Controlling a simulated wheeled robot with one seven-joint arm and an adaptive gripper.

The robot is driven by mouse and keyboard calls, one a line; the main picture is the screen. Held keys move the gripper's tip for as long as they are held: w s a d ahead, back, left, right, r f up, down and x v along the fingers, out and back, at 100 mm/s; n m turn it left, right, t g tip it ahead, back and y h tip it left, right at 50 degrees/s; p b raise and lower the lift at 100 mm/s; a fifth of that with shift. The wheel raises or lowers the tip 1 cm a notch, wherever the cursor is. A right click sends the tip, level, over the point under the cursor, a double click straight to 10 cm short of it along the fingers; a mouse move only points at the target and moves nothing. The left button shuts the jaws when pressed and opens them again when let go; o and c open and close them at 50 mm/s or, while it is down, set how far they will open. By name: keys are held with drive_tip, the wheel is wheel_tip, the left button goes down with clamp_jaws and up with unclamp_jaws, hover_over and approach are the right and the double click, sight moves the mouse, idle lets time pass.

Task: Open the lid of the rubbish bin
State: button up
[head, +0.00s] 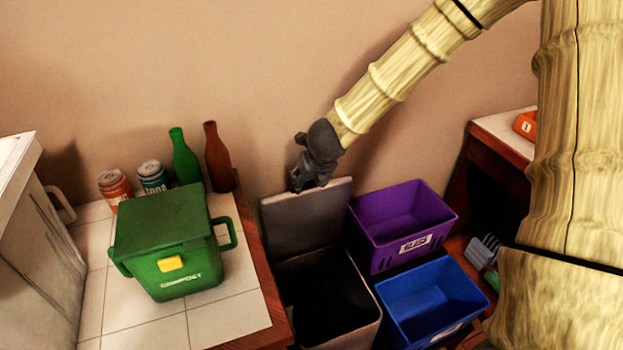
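The rubbish bin (345,328) stands on the floor right of the tiled counter, with a dark, empty-looking inside. Its grey lid (308,218) is raised and stands tilted up at the bin's back edge, near the wall. My gripper (306,184) is at the lid's upper edge, pointing down. It seems to touch or nearly touch the lid. Its fingers are small, dark and seen from behind, so I cannot tell whether they are open or shut.
A purple crate (404,255) and a blue crate (432,309) stand right of the bin. A green compost box (167,236), two cans, a green bottle (185,158) and a brown bottle (218,160) stand on the counter (238,295). My arm spans the upper right.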

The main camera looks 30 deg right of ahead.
drive_tip(key=o, duration=0.4)
drive_tip(key=shift+d+f, duration=0.15)
drive_tip(key=shift+f, duration=0.4)
drive_tip(key=shift+o, duration=0.9)
drive_tip(key=shift+w, duration=0.15)
drive_tip(key=shift+r, duration=0.15)
drive_tip(key=shift+s+r, duration=0.25)
drive_tip(key=shift+r, duration=0.4)
drive_tip(key=v, duration=1)
drive_tip(key=shift+s, duration=0.2)
drive_tip(key=shift+d+r, duration=0.1)
drive_tip(key=shift+r, duration=0.05)
